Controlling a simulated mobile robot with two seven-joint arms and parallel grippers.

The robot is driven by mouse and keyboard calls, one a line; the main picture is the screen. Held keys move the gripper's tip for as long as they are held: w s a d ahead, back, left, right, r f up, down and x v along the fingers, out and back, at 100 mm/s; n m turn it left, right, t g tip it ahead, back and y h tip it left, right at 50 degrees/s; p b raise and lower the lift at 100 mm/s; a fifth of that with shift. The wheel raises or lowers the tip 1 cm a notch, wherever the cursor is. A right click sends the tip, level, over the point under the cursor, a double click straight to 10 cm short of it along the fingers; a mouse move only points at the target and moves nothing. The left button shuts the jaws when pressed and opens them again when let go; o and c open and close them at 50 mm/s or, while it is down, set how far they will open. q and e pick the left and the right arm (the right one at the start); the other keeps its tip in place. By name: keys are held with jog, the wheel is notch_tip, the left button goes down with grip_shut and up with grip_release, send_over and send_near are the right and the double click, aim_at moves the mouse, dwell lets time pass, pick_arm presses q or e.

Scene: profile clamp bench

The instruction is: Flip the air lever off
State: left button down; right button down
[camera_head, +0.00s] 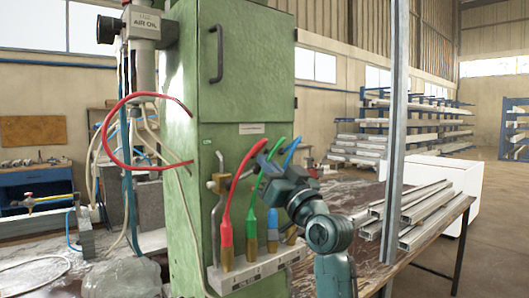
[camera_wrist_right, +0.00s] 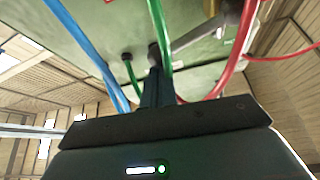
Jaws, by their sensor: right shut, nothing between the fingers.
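In the head view a brass valve fitting (camera_head: 217,184) is fixed to the front of the green cabinet (camera_head: 232,100), left of the red, green and blue hoses. My right gripper (camera_head: 263,165) is among the hoses in front of the cabinet. My left gripper is out of view.
A red hose (camera_head: 237,185), a green hose (camera_head: 259,190) and a blue hose (camera_head: 290,155) run close around the gripper down to coloured connectors on a pale manifold (camera_head: 255,272). A tall metal profile (camera_head: 394,130) stands at right, near profiles on the bench (camera_head: 452,212).

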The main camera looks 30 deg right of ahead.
pick_arm(q)
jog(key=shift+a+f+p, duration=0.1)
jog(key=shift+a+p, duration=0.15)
jog(key=shift+p, duration=0.05)
pick_arm(e)
jog(key=shift+d+f+m+h, duration=0.2)
jog(key=shift+f+m+h, duration=0.3)
jog(key=shift+f+m, duration=0.25)
jog(key=shift+d+f+m+h, duration=0.15)
jog(key=shift+f+m+h, duration=0.35)
jog(key=shift+m, duration=0.35)
